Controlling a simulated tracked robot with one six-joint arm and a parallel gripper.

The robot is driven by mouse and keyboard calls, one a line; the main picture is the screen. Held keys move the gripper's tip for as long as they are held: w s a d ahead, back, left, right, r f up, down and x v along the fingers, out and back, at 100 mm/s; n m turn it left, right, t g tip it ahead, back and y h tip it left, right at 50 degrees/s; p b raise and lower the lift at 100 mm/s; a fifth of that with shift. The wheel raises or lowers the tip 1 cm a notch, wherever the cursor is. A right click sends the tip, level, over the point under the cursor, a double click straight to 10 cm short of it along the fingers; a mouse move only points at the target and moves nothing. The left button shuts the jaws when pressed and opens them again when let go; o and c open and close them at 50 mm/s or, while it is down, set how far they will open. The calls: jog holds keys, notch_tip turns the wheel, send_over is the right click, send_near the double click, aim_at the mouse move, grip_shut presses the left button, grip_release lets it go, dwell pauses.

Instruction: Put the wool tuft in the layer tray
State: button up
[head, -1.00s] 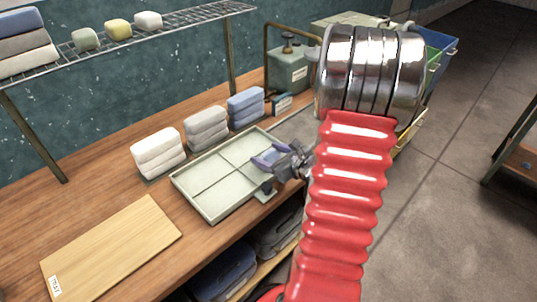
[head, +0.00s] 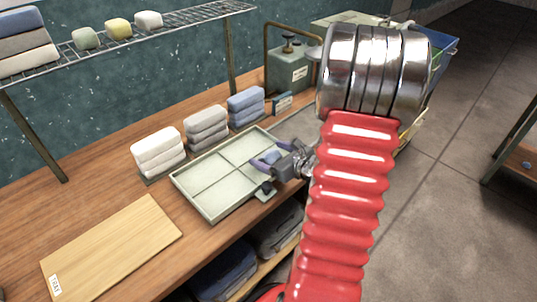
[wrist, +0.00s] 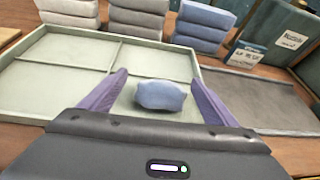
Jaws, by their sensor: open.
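The wool tuft (wrist: 160,95) is a small, rounded, pale blue piece. In the wrist view it lies between my spread fingers, in the near right compartment of the layer tray. The layer tray (wrist: 40,108) is pale green, shallow and split by low dividers; it also shows on the bench in the head view (head: 207,205). My gripper (wrist: 162,88) is open, with a purple finger on each side of the tuft and a gap to each. In the head view my gripper (head: 268,163) is over the tray's right end, and the tuft is small and partly hidden there.
Folded stacks in white (head: 158,153), grey (head: 206,128) and blue (head: 246,105) stand behind the tray. A wooden board (head: 112,248) lies at the front left. A dark grey mat (wrist: 255,98) lies right of the tray. A wire shelf (head: 185,22) hangs above.

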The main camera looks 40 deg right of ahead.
jog(key=v, duration=1.1)
jog(key=shift+s, duration=0.2)
dwell(0.4)
jog(key=w+a+r+n+g+y, duration=0.1)
jog(key=a+r+n+g+y, duration=0.15)
jog(key=a+n, duration=0.8)
jog(key=w+a+r+n+g+y, duration=0.15)
jog(key=a+n+g+y, duration=0.25)
jog(key=a+n, duration=0.7)
jog(key=s+a+r+n+g+h, duration=0.1)
jog(key=s+a+r+n+h, duration=0.4)
jog(key=n, duration=0.9)
jog(key=shift+s+a+r+h, duration=0.35)
jog(key=shift+s+a+r, duration=0.65)
jog(key=shift+a+r, duration=1)
jog(key=shift+a+f, duration=0.3)
jog(key=shift+f, duration=0.1)
